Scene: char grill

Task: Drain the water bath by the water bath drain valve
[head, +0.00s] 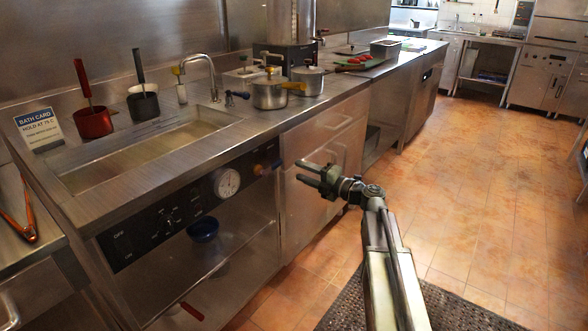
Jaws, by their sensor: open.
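The water bath (88,181) is a steel basin sunk into the counter at left, with murky liquid in it.
Red (93,123) and grey (143,106) containers and a bath card (39,130) stand behind the bath. The tiled floor (470,190) at right is clear.

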